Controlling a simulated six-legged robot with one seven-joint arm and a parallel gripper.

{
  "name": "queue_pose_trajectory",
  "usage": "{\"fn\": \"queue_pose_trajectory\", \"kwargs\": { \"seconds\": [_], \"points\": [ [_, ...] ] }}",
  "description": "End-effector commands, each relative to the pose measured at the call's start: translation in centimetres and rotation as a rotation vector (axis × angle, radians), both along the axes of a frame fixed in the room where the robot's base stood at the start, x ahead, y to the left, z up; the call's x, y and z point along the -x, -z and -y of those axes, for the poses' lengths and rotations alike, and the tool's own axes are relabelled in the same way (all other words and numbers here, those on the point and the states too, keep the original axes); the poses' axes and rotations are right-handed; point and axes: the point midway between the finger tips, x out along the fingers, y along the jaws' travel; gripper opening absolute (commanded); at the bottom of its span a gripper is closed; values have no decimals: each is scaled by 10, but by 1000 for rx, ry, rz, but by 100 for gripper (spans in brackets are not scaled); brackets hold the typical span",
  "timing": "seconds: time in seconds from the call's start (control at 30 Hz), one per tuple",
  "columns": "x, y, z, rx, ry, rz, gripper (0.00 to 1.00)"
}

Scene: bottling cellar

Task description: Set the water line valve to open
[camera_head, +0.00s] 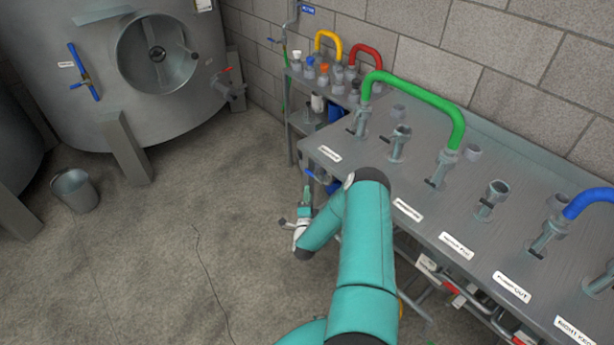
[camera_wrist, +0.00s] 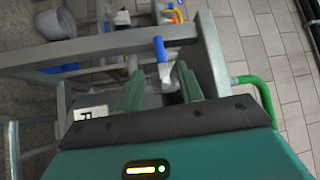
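A blue valve lever (camera_wrist: 160,48) on a pale metal body (camera_wrist: 168,76) shows in the wrist view, near the metal frame under the bench. In the head view a blue part (camera_head: 311,174) shows at the bench's near left corner, just beyond my gripper (camera_head: 306,196). I cannot read a label that names it as the water line valve. In the wrist view my gripper (camera_wrist: 161,88) has its two green fingers apart, with the valve body seen between them and the lever beyond their tips. I cannot tell whether the fingers touch it. My arm hides part of the bench front.
A steel bench (camera_head: 460,215) with a green hose loop (camera_head: 415,92) runs along the right. A shelf with small fittings (camera_head: 323,72) stands behind it. A steel tank (camera_head: 95,55) with a blue lever (camera_head: 83,70) and a bucket (camera_head: 75,190) stand left. The middle floor is clear.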

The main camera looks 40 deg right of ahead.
Motion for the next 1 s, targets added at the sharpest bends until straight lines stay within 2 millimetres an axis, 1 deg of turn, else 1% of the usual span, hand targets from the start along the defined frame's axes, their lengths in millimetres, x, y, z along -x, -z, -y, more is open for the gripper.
{"fn": "queue_pose_trajectory", "kwargs": {
  "seconds": [0.03, 0.2, 0.4, 0.6, 0.83, 0.87, 1.0],
  "points": [
    [-8, -2, 8, 2, 2, 3, 37],
    [-33, -7, 31, 3, -1, 1, 37],
    [-60, -11, 52, 1, -3, 0, 37],
    [-72, -13, 61, 0, -5, -1, 37],
    [-73, -13, 62, 0, -5, -1, 37],
    [-73, -13, 62, 0, -5, -1, 35],
    [-73, -13, 62, 0, -5, -1, 8]
  ]
}}
